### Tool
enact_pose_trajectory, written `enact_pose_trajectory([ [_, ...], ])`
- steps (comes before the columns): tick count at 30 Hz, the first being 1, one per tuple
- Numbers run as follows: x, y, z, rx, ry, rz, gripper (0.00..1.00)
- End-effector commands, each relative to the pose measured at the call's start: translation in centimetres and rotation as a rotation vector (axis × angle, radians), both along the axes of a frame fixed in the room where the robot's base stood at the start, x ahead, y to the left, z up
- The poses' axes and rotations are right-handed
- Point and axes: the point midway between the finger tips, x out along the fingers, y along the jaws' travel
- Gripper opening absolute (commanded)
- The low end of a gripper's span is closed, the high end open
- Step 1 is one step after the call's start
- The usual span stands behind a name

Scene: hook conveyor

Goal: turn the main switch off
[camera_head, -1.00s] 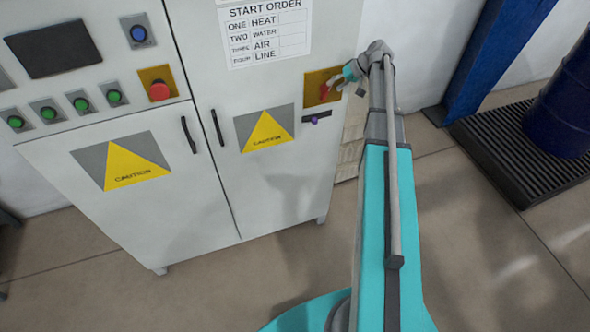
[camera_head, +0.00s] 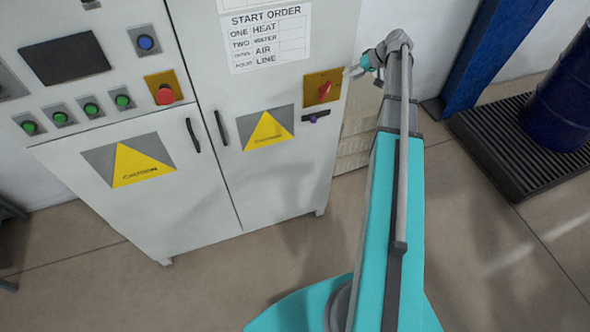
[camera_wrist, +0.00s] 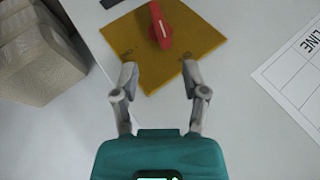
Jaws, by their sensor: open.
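The main switch (camera_head: 325,91) is a red rotary handle on a yellow plate at the right edge of the right cabinet door. In the wrist view the red handle (camera_wrist: 160,25) points nearly up and down the picture, tilted slightly, with small faint marks on the yellow plate (camera_wrist: 196,42). My gripper (camera_wrist: 159,76) is open and empty, its fingertips over the plate's lower edge, apart from the handle. In the head view my gripper (camera_head: 359,71) is just right of the switch, partly hidden by my wrist.
A small dark latch with a purple knob (camera_head: 314,118) sits below the switch. A red push button (camera_head: 165,94) and several green buttons are on the left cabinet. Stacked pale blocks (camera_wrist: 35,52) lie beside the cabinet. A blue barrel (camera_head: 562,105) stands on a black grate at right.

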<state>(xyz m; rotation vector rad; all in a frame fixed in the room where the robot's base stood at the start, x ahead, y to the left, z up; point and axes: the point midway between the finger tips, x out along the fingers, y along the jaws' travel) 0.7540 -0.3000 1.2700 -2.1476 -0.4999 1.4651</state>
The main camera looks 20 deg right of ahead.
Motion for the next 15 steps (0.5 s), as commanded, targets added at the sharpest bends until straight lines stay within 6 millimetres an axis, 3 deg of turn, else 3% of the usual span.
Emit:
enact_pose_trajectory([
  [15, -1.6, 5.1, -4.5, -0.051, 0.068, 0.024, 0.57],
])
